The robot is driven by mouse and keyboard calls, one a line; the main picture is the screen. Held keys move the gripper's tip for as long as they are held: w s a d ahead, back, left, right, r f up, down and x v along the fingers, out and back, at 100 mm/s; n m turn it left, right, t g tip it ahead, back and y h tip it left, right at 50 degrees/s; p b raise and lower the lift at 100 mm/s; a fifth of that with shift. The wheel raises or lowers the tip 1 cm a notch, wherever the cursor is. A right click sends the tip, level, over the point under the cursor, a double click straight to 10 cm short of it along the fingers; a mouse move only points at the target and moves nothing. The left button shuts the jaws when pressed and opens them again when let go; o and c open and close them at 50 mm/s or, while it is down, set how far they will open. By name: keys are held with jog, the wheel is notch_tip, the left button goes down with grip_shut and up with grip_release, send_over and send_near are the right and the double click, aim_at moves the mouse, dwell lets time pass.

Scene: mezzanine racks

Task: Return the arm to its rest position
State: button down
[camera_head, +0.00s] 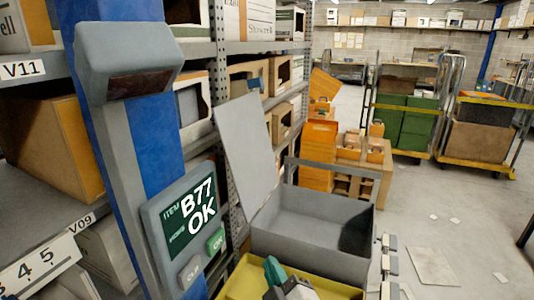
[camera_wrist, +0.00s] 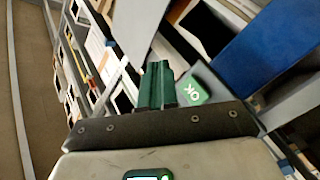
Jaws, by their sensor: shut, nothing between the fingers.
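My gripper (camera_head: 274,272) shows at the bottom of the head view, in front of the yellow tray and below the grey open bin. Its green fingers are together and empty. In the wrist view the gripper (camera_wrist: 157,85) shows its two green fingers side by side, with nothing between them. A green OK button (camera_wrist: 194,88) shows just right of the fingertips there. Most of my arm is out of view or hidden in the head view.
A terminal screen (camera_head: 188,216) reading "B77 OK" hangs on a blue post (camera_head: 150,130) at the left. A grey bin (camera_head: 310,245) with a raised lid and a yellow tray (camera_head: 240,280) are close. Racks fill the left. Wheeled cages (camera_head: 408,150) stand beyond; floor at right is largely clear.

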jog(key=s+d+f+m+g+h, duration=0.3)
jog(key=s+d+f+m+g, duration=0.15)
jog(key=d+f, duration=0.45)
jog(key=s+d+f+m+g+h, duration=0.35)
jog(key=s+d+f, duration=0.35)
jog(key=d, duration=0.5)
jog(key=s+d+f+m+g, duration=0.2)
jog(key=s, duration=0.5)
jog(key=s+d+f+m+g, duration=0.2)
jog(key=s+d+f+g, duration=0.1)
jog(key=s, duration=0.4)
jog(key=s+d+f+m+g, duration=0.1)
jog(key=s+d+f+g, duration=0.1)
jog(key=s, duration=0.6)
jog(key=shift+d+f+m+g, duration=0.15)
jog(key=shift+m+g, duration=0.15)
jog(key=shift+m, duration=0.1)
jog(key=shift+w, duration=0.1)
